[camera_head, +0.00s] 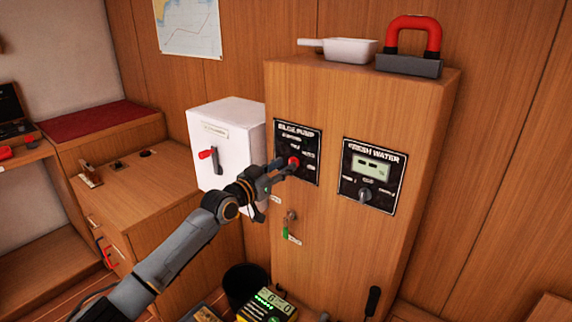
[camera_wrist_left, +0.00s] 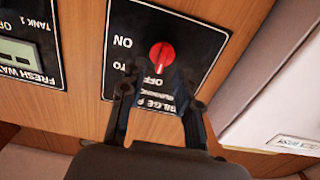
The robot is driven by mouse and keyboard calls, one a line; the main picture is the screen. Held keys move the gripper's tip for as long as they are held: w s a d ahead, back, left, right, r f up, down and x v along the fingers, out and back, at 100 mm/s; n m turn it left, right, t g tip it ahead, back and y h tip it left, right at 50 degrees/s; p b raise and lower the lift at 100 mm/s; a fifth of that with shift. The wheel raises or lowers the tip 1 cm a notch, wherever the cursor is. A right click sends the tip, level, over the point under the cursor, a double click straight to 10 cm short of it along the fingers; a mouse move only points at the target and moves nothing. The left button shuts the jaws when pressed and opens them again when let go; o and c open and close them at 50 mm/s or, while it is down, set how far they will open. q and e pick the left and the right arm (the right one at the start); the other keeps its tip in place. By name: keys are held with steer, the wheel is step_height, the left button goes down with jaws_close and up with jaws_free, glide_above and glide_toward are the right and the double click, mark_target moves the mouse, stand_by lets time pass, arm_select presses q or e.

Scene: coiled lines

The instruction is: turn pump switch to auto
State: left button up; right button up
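The bilge pump panel (camera_head: 311,141) is a black plate on the front of the wooden cabinet. Its red switch knob (camera_head: 293,162) also shows in the left wrist view (camera_wrist_left: 162,56), where the labels appear upside down. My left gripper (camera_head: 286,168) is at the panel, in front of the knob. In the left wrist view its two fingers (camera_wrist_left: 156,92) are apart, with the knob just beyond the tips and nothing held. My right gripper is not in view.
A fresh water panel (camera_head: 372,176) with a display and dial is to the right. A white box (camera_head: 217,150) with a red-tipped lever stands left. A key with a green tag (camera_head: 290,228) hangs below. A red-handled block (camera_head: 411,48) and white scoop (camera_head: 346,50) sit on top.

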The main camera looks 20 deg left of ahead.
arm_select(q)
steer(key=shift+x, duration=0.8)
steer(key=shift+w, duration=0.2)
jaws_close()
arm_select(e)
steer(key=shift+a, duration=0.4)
